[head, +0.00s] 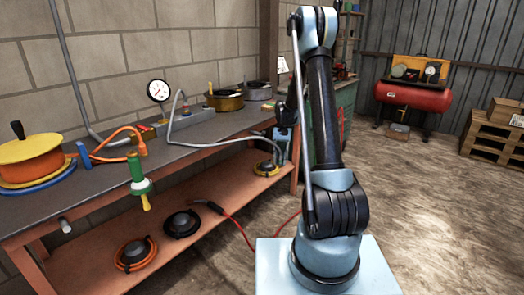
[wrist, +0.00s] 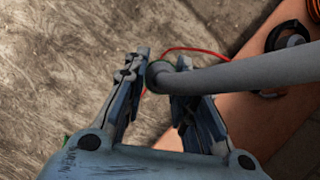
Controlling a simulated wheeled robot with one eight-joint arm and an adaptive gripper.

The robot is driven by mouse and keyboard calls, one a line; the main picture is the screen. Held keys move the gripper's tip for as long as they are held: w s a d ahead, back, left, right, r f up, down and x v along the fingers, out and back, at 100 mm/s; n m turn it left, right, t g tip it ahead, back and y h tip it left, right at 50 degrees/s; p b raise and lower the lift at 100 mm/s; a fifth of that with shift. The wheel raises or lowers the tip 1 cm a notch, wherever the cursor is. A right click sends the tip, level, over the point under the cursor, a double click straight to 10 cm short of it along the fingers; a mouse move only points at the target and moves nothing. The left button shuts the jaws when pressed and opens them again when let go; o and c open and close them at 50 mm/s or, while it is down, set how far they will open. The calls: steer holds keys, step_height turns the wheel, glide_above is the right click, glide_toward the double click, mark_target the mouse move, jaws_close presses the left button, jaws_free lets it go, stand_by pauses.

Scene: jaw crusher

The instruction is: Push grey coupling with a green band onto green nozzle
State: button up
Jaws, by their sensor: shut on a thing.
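The coupling is mostly hidden by the fingers and hose. The grey hose (head: 215,145) runs from the bench top to my gripper. A green fitting (head: 137,172), seemingly the green nozzle, stands at the bench's front edge, with a white collar and a yellow tip below. My gripper is well to its right, apart from it.
The bench (head: 200,150) carries an orange reel (head: 30,155), a gauge (head: 158,90) and pots. The lower shelf (head: 185,265) holds several coiled hoses. A red hose (head: 240,228) trails near my base.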

steer(key=w+d+f+n, duration=0.2)
steer(key=d+f, duration=0.4)
steer(key=d, duration=0.1)
steer(key=shift+w+d+f+h, duration=0.15)
steer(key=shift+w+d+h, duration=0.1)
steer(key=shift+d+h, duration=0.15)
steer(key=shift+s+a, duration=0.1)
